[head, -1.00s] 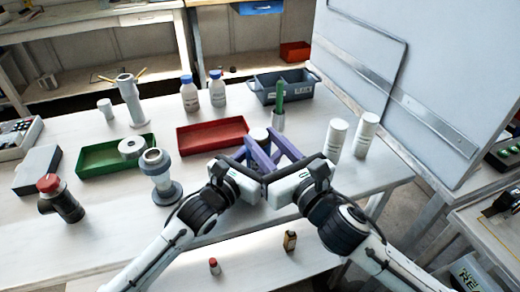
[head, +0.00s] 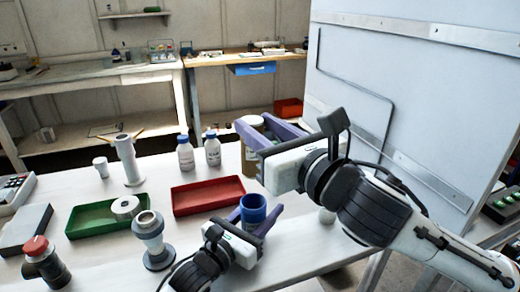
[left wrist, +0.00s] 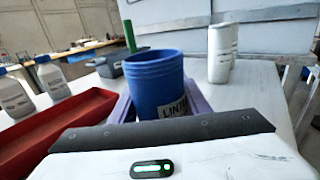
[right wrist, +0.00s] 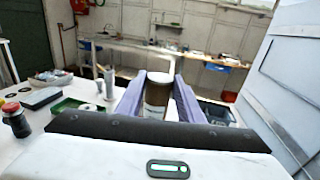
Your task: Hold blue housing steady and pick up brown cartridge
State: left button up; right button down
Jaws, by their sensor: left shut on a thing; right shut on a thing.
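The blue housing (head: 253,208) is an open-topped cup standing upright at the front of the table. My left gripper (head: 257,216) is shut around its sides. The left wrist view shows the housing (left wrist: 158,82) between the purple fingers, with a partly legible label and dark inside. The right wrist view also shows the cartridge (right wrist: 156,100) between the fingers.
A red tray (head: 207,196) and a green tray (head: 95,218) lie left of the housing. A grey flanged fitting (head: 151,240) stands near the left gripper. A large pale panel (head: 400,100) rises at the right.

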dwell(0.3)
pick_arm(q)
jog(key=o, duration=1.2)
